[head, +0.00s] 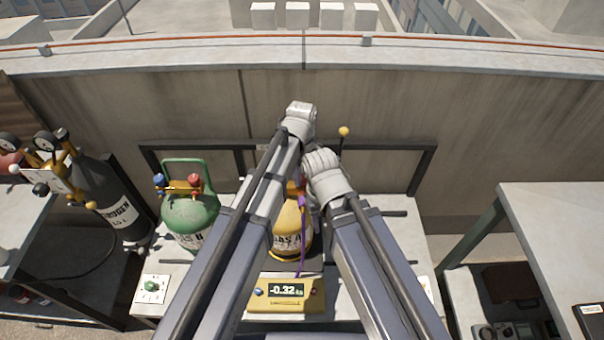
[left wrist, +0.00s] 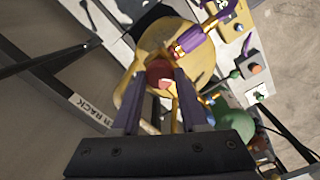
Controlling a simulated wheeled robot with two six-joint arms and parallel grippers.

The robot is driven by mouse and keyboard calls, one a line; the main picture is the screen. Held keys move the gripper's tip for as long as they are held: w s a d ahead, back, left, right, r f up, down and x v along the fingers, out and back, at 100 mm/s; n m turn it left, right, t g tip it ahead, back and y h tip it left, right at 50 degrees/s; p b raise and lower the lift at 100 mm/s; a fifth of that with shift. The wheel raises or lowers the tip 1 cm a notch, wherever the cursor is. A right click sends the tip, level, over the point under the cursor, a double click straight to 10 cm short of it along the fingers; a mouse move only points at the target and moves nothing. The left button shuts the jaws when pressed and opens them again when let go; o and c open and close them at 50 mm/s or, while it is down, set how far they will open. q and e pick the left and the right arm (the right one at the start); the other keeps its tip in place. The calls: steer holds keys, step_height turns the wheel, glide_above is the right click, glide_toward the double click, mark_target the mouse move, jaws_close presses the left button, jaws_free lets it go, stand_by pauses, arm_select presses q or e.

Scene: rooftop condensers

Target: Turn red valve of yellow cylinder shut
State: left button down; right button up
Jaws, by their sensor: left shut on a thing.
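The yellow cylinder (head: 290,240) stands upright behind a yellow digital display, partly covered by my arms; its top also shows in the left wrist view (left wrist: 150,42). Its red valve (left wrist: 158,70) sits between the fingertips of my left gripper (left wrist: 163,80). The two purple fingers are shut on the valve from either side. In the head view my left arm hides most of that grip. A purple hose (head: 303,235) hangs down the cylinder's right side, near a brass fitting (left wrist: 178,50). My right arm is raised alongside, but its gripper is not visible.
A green cylinder (head: 190,215) with red and blue knobs stands close on the left. A dark nitrogen cylinder (head: 115,200) with gauges stands farther left. The yellow display (head: 285,295) reads -0.32. A dark rack rail (head: 400,147) and a wall lie behind.

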arm_select(q)
steer(key=m, duration=0.6)
steer(key=shift+m, duration=0.3)
steer(key=m, duration=1.2)
steer(key=shift+m, duration=0.3)
steer(key=m, duration=0.6)
steer(key=shift+m, duration=0.4)
steer(key=shift+c, duration=2.2)
jaws_free()
steer(key=shift+r, duration=0.1)
